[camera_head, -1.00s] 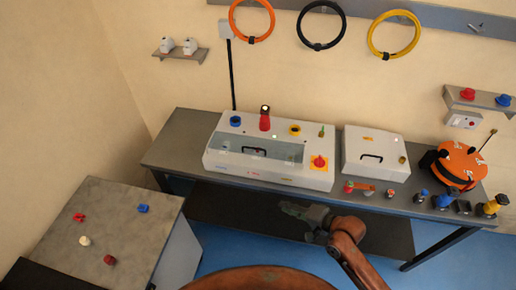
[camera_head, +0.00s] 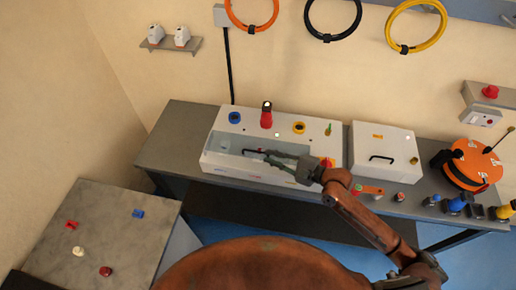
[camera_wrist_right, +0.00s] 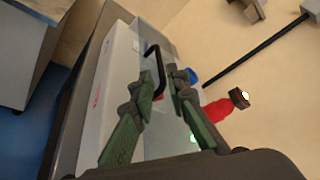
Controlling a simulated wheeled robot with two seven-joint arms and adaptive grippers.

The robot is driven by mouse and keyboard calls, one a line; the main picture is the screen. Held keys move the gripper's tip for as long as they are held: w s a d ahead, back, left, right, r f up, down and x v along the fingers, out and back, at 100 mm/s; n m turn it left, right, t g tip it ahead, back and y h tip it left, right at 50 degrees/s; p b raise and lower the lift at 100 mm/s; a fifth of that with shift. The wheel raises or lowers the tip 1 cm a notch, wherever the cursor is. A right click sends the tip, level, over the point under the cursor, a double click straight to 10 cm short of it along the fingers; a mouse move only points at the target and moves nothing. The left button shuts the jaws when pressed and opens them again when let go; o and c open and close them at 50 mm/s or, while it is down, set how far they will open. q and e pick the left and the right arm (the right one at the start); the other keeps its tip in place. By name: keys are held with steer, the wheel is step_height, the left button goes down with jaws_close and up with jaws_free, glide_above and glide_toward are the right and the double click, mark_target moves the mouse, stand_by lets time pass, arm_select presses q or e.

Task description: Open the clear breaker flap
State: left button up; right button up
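The flap's black handle (camera_head: 252,151) shows just left of my right gripper (camera_head: 268,157). In the right wrist view, my right gripper (camera_wrist_right: 160,80) is open. Its two green-grey fingers are apart, and the black handle (camera_wrist_right: 151,52) arches around the gap between their tips. I cannot tell whether a finger touches the handle. The flap looks down. My left gripper is not in view.
A red beacon (camera_head: 266,116) stands up behind the flap, with a blue knob (camera_head: 234,117) and a yellow ring (camera_head: 298,127) on the same panel. A white box (camera_head: 372,142) is to the right. An orange reel (camera_head: 470,164) stands farther right.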

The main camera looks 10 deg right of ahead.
mark_target(259, 152)
steer(key=x, duration=0.5)
steer(key=shift+r, duration=0.1)
steer(key=shift+w+a, duration=0.15)
steer(key=shift+a, duration=0.2)
steer(key=c, duration=0.3)
jaws_close()
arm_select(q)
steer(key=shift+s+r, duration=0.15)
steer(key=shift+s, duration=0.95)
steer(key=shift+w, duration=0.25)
